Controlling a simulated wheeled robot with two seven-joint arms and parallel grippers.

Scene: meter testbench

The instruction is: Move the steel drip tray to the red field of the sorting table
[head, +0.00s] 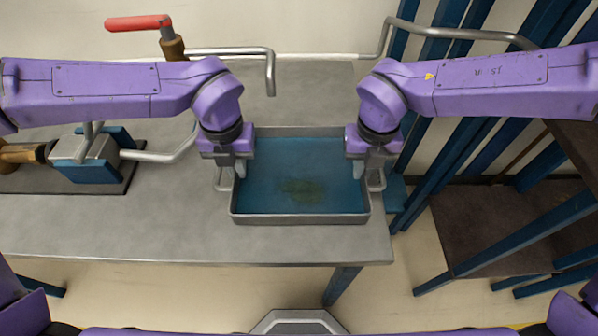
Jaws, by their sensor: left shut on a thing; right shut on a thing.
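The steel drip tray (300,219) is a rectangular pan with grey walls and a blue inside with a dark greenish patch. It is at the right end of a grey metal bench, and I cannot tell whether it touches the bench top. My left gripper (226,180) is shut on the tray's left handle. My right gripper (375,180) is shut on the tray's right handle. The fingers partly hide both handles. No red field of a sorting table shows in this view.
The grey bench (130,225) has free room left of the tray. A pipe assembly with a blue meter body (88,158) stands on it at the left. A red-handled valve (138,23) is at the back. Blue steel frames with a brown shelf (475,225) stand at the right.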

